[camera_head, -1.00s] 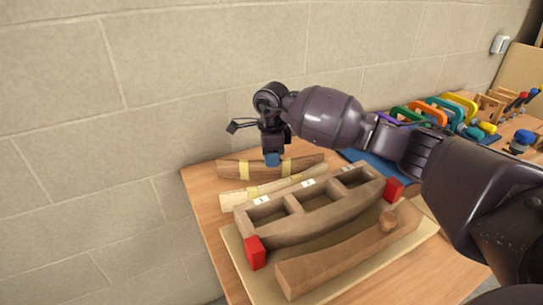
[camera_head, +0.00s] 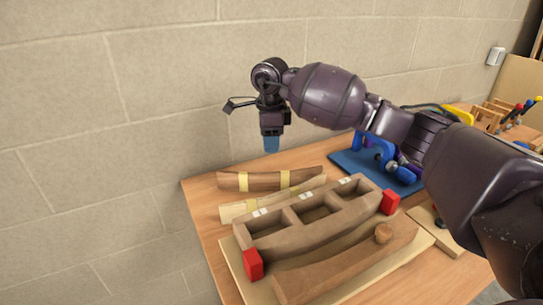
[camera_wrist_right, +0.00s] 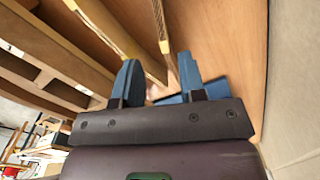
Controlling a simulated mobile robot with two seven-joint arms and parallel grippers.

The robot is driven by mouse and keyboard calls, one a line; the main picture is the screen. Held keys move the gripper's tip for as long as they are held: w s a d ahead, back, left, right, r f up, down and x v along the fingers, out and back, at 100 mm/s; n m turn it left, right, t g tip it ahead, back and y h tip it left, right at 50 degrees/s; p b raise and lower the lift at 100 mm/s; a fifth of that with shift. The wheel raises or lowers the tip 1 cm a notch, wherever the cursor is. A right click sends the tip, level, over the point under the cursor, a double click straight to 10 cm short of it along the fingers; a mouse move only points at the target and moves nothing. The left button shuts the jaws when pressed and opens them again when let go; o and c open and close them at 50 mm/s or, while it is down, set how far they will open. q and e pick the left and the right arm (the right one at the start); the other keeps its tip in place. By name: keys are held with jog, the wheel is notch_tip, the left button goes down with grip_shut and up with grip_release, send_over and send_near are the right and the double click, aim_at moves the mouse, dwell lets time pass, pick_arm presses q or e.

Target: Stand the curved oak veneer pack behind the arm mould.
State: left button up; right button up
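The arm mould (camera_head: 300,238) is a brown curved frame with open compartments and red end blocks. Two curved strip packs stand on edge behind it. The rear one is a browner pack (camera_head: 262,182) with two pale yellow bands; the nearer is a paler pack (camera_head: 291,196), partly hidden by the mould. I cannot tell by colour which is oak. My right gripper (camera_head: 271,145) hangs above and apart from the rear pack. In the wrist view its blue fingers (camera_wrist_right: 160,82) are parted, with nothing gripped between them. My left gripper is not in view.
A block wall (camera_head: 120,110) rises close behind the table. A second curved wooden piece (camera_head: 340,268) lies in front of the mould on a pale board (camera_head: 239,272). A blue mat with blue clamps (camera_head: 373,148) and more tools lie to the right.

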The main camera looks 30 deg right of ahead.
notch_tip(320, 180, up, 3)
jog(key=shift+r, duration=0.15)
dwell(0.5)
